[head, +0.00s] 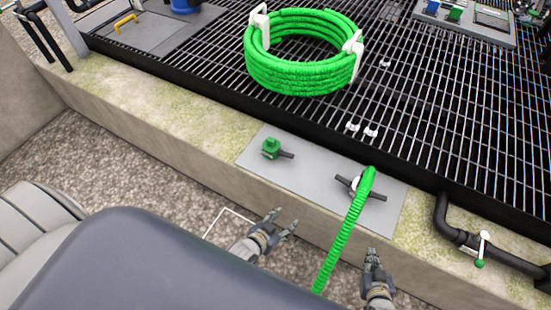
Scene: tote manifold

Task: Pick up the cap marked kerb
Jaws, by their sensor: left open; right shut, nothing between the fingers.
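A green cap-like piece (270,147) sits on a dark fitting at the left of a grey plate (318,176) on the kerb. I cannot read any marking on it, so I cannot tell if it is the cap marked kerb. Two small white pieces (352,128) lie on the grating behind the plate; they are too small to identify. My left gripper (286,219) is open and empty in front of the plate, below the green piece and apart from it. My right gripper (372,254) is shut and empty, in front of the kerb, right of the green hose.
A green hose (341,240) runs up to a second dark fitting (373,193) on the plate, between my grippers. A coiled green hose (300,78) lies on the grating (440,120). A black pipe with a green-tipped lever (481,250) is at the right. Gravel lies left of the kerb.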

